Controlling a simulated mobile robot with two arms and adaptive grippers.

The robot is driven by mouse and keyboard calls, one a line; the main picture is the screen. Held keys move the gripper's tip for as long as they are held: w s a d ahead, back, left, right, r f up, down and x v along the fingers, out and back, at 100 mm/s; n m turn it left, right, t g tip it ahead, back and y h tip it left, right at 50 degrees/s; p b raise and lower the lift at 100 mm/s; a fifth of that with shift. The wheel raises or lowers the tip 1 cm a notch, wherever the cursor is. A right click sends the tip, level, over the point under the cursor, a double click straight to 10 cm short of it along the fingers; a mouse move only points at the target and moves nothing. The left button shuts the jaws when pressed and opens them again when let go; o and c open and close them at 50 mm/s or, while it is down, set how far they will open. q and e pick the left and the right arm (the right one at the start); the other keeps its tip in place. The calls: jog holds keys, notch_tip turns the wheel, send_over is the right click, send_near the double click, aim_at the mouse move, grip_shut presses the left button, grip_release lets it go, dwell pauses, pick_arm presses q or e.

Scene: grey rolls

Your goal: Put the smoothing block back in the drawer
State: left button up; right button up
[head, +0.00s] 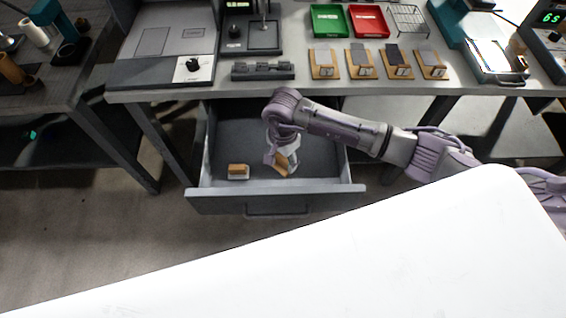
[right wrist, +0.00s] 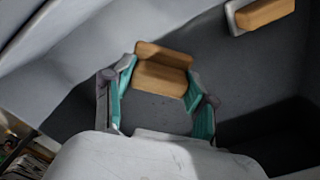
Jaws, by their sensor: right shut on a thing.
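The smoothing block, a wooden-brown piece (head: 282,161), is between the fingers of my right gripper (head: 284,164), inside the open drawer (head: 275,199). In the right wrist view the block (right wrist: 162,76) sits across the tips of the teal-padded fingers (right wrist: 160,98), which close on it from both sides. I cannot tell whether it touches the drawer floor. My left gripper is not in view.
A second block, brown on a pale base (head: 238,171), lies in the drawer's front left; it also shows in the right wrist view (right wrist: 264,12). The grey workbench (head: 290,92) is above the drawer. The drawer floor between the blocks is bare.

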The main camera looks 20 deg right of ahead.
aim_at(283, 166)
notch_tip(283, 166, down, 4)
dwell(0.4)
jog(key=shift+f, duration=0.2)
jog(key=o, duration=1.1)
jog(key=shift+r, duration=0.15)
